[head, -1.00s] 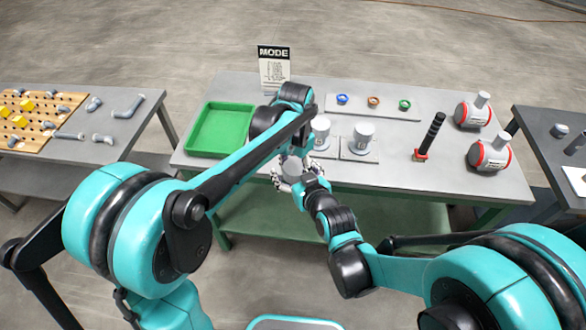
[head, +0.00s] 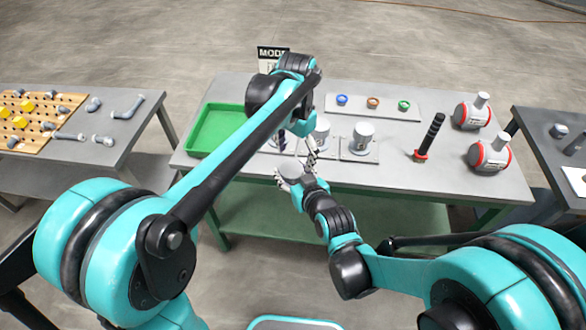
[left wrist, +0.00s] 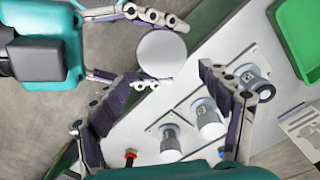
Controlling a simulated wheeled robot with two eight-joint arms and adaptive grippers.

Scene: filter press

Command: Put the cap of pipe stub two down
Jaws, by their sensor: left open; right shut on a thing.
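A pale round cap (head: 290,170) is in my right gripper (head: 291,178), in front of the table's near edge. In the left wrist view the cap (left wrist: 162,54) shows as a disc between the right gripper's fingers (left wrist: 148,46). My left gripper (head: 297,150) is open and empty beyond the cap, its fingers (left wrist: 172,80) spread wide. Several grey pipe stubs stand in a row on plates: the middle one (left wrist: 208,120), one nearer the tray (left wrist: 246,80), and one farther (left wrist: 170,142). Their numbers are not readable. My left arm partly hides the row in the head view.
A green tray (head: 192,143) lies on the table's left. Behind the stubs, a strip (head: 388,113) holds coloured rings. A black-handled tool (head: 430,137) and two red-banded vessels (head: 472,114) stand right. A sign (head: 270,58) is at the back.

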